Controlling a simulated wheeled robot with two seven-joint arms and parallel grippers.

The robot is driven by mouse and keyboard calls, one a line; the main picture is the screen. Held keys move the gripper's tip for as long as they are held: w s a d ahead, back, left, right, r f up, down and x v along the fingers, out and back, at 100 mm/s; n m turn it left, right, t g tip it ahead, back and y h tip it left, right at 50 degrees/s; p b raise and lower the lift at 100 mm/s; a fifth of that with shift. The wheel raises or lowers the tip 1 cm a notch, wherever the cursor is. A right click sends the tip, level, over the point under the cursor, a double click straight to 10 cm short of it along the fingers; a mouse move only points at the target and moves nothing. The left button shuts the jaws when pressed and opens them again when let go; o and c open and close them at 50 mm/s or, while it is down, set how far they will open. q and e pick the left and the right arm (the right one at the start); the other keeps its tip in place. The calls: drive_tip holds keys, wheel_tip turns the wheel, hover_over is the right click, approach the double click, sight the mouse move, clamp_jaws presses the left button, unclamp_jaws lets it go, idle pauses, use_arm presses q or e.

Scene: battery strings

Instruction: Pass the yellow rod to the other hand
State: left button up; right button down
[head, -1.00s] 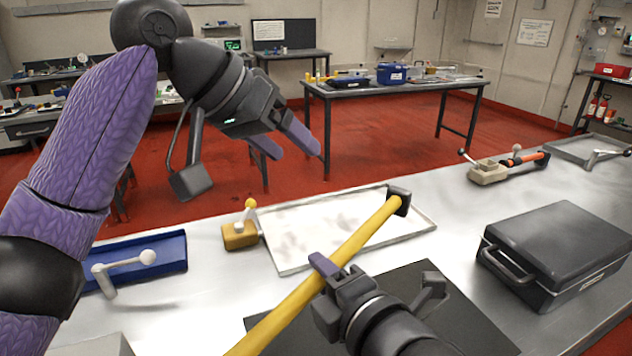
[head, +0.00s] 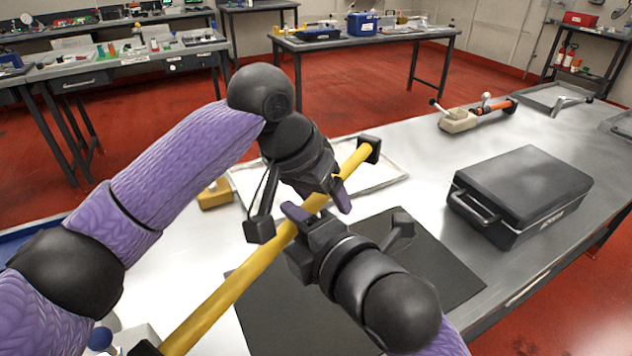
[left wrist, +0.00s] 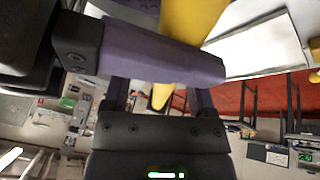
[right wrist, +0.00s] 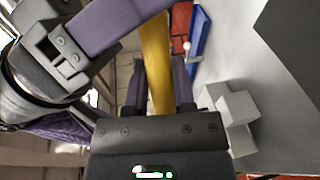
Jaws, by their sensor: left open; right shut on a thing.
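The long yellow rod (head: 235,288) slants over the table in the head view, with a dark block at its upper end. My right gripper (head: 298,214) is shut on the rod near its middle; its two fingers flank the rod in the right wrist view (right wrist: 159,85). My left gripper (head: 337,188) is open at the rod's upper part, just beyond the right gripper. In the left wrist view the rod (left wrist: 161,96) shows between the left fingers with gaps, partly hidden by a purple finger of the right gripper crossing in front.
A black mat (head: 275,315) lies below the rod. A pale tray (head: 385,178) and a yellow-brown block (head: 215,195) lie behind my grippers. A black case (head: 520,190) stands to the right. Bare table lies between mat and case.

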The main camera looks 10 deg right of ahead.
use_arm(q)
clamp_jaws()
use_arm(e)
drive_tip(key=shift+c, duration=1.9)
unclamp_jaws()
